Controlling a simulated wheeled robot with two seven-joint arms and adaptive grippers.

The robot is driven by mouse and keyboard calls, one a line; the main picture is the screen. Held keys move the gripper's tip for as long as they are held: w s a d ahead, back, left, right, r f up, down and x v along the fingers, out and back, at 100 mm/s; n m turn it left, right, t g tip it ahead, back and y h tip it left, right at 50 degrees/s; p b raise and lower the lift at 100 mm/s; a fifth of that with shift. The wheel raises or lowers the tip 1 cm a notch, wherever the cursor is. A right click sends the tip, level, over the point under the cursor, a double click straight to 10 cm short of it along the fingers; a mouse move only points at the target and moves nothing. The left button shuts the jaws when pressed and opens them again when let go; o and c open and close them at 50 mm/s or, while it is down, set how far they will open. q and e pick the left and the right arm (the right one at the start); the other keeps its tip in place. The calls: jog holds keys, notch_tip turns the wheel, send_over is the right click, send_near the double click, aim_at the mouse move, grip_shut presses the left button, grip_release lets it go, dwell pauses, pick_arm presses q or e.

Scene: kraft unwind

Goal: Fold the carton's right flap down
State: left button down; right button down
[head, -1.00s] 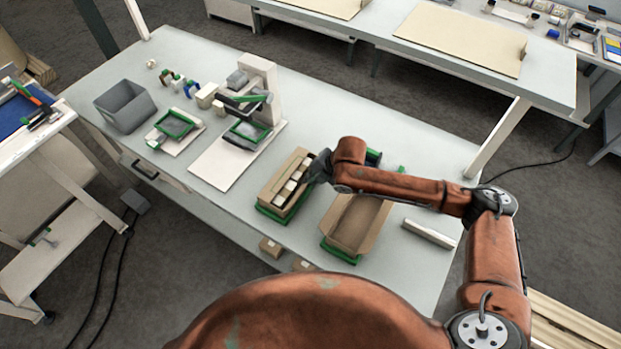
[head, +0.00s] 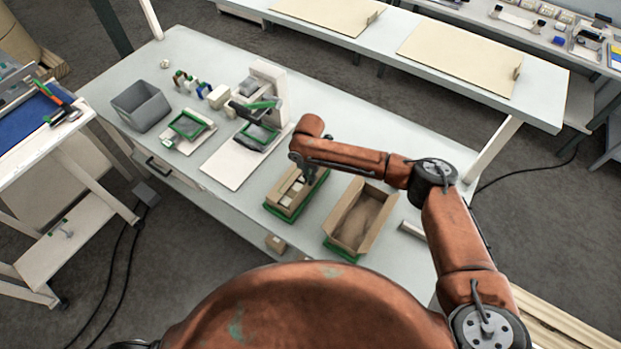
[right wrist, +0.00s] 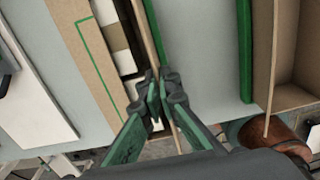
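The carton (head: 279,208) is an open brown box on a green-edged base, with pale blocks inside. In the right wrist view, a brown panel with a green outline (right wrist: 88,62) lies left of the blocks. The carton's right flap (right wrist: 148,32) shows nearly edge-on as a thin upright board right of them. My right gripper (right wrist: 161,88) has its fingertips together at this flap's edge; whether they pinch the board is unclear. In the head view, my right gripper (head: 309,178) is at the carton's far right side, partly hidden by its own wrist. My left gripper is out of view.
A second open carton (head: 377,224), seemingly empty, stands close on the right, with a narrow gap between. A white machine (head: 268,80), a white board (head: 226,168) and a grey bin (head: 142,108) are to the left. The table's front edge is near.

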jog(key=shift+f, duration=0.1)
jog(key=c, duration=2.2)
grip_release()
notch_tip(320, 180, up, 12)
jog(key=shift+a, duration=0.1)
